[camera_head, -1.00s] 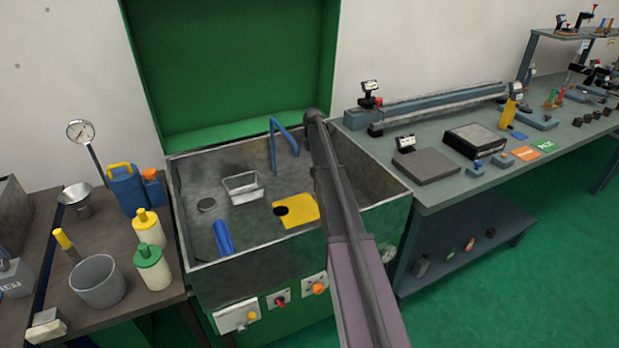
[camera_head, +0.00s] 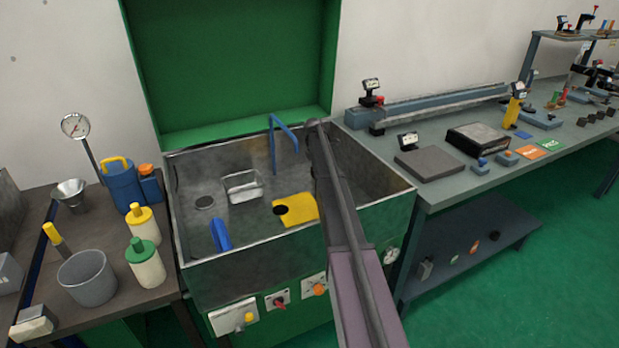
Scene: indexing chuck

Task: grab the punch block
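I cannot tell for sure which thing is the punch block. Small blocks that show are a pale metal block (camera_head: 32,323) at the front edge of the left bench, a grey block (camera_head: 8,275) cut off by the left picture edge, and small blue blocks (camera_head: 480,166) on the right bench. My arm (camera_head: 345,215) rises from the bottom of the picture across the right part of the washing tank. My gripper does not show, so what it holds cannot be seen.
The open green-lidded tank (camera_head: 290,245) holds a wire-like tray (camera_head: 243,187), a yellow plate (camera_head: 297,210) and a blue cylinder (camera_head: 220,235). Bottles, a blue can (camera_head: 125,185) and a grey bucket (camera_head: 87,278) crowd the left bench. The right bench (camera_head: 440,193) carries plates and gauges.

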